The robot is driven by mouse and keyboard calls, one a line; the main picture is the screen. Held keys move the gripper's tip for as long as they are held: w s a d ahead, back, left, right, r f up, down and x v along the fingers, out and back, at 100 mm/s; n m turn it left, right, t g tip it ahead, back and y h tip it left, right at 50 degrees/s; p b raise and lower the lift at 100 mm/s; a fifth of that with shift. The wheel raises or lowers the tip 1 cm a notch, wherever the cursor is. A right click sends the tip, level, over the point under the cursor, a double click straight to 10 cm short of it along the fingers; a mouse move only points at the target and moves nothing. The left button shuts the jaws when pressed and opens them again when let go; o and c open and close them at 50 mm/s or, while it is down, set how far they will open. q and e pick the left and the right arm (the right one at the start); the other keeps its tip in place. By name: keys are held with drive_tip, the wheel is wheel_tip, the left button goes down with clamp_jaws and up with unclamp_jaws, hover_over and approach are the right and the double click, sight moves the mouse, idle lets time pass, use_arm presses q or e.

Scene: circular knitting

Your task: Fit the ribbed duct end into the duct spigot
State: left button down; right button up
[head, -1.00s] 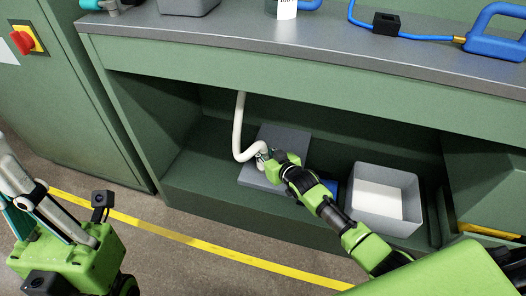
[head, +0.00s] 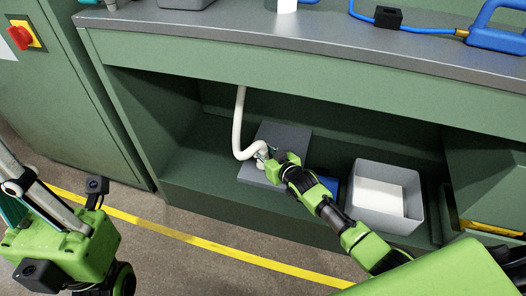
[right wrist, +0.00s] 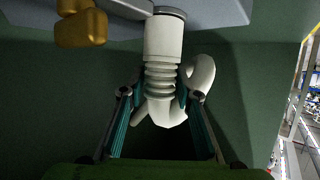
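The white duct (head: 238,120) hangs from under the bench and bends toward a grey box (head: 285,138) on the cabinet floor. My right gripper (head: 265,157) is at its lower end. In the right wrist view, the ribbed duct end (right wrist: 160,77) stands between the teal fingers of my right gripper (right wrist: 160,85), which look shut on it. Its smooth white cuff (right wrist: 164,38) meets a dark ring (right wrist: 170,12) at the grey housing, apparently the duct spigot; how deep it sits I cannot tell.
A brass-coloured fitting (right wrist: 80,25) projects close to the left of the cuff. A grey open bin (head: 387,222) stands right of my right arm. The bench front (head: 290,90) overhangs the cabinet space. A yellow line (head: 200,243) crosses the floor.

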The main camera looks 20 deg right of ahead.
drive_tip(key=shift+o, duration=0.3)
drive_tip(key=shift+s, duration=0.1)
drive_tip(key=v, duration=1.1)
drive_tip(key=shift+s+r, duration=0.15)
drive_tip(key=shift+s, duration=0.2)
